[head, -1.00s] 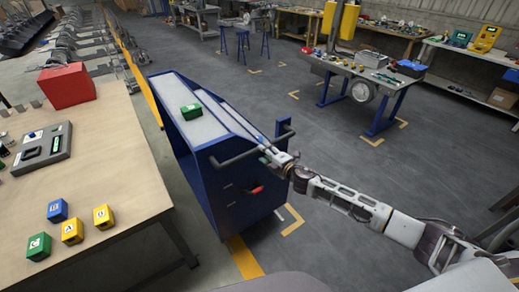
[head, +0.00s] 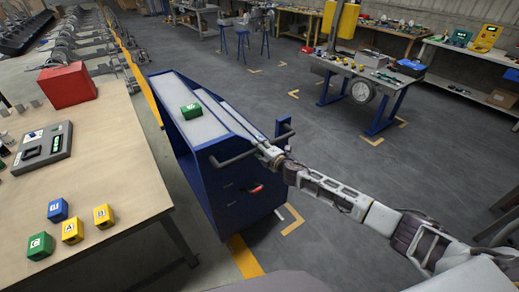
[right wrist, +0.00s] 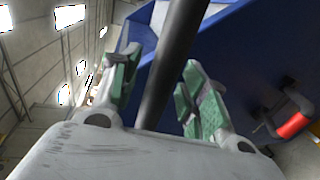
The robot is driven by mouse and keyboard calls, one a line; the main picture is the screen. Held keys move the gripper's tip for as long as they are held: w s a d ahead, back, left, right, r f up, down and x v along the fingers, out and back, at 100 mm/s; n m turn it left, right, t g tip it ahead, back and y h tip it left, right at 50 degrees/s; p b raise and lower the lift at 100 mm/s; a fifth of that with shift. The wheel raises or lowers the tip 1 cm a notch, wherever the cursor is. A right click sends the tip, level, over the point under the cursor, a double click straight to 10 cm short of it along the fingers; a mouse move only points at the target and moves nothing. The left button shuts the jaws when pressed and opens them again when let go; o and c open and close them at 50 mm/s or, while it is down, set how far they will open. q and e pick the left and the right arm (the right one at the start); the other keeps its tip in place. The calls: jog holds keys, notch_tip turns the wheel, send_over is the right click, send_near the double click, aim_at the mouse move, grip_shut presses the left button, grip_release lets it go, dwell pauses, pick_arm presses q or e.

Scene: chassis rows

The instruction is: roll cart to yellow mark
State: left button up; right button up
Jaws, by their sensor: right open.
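The blue cart (head: 215,195) with a grey top stands beside the wooden table in the head view. A green box (head: 191,111) sits on its top. Its dark handle bar (head: 233,159) projects at the near end; the bar also shows in the right wrist view (right wrist: 176,50). My right gripper (head: 264,148) is at the right end of this handle. In the right wrist view its fingers (right wrist: 160,88) are apart, with the bar running between them. Yellow corner marks (head: 292,219) and a yellow floor strip (head: 244,257) lie near the cart's base. My left gripper is out of view.
The wooden table (head: 120,150) at left holds a red box (head: 67,86), a grey device (head: 43,146) and several small coloured blocks. A blue-legged workbench (head: 370,76) stands at back right. Open grey floor lies between it and the cart.

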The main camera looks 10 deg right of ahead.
grip_shut()
dwell(0.4)
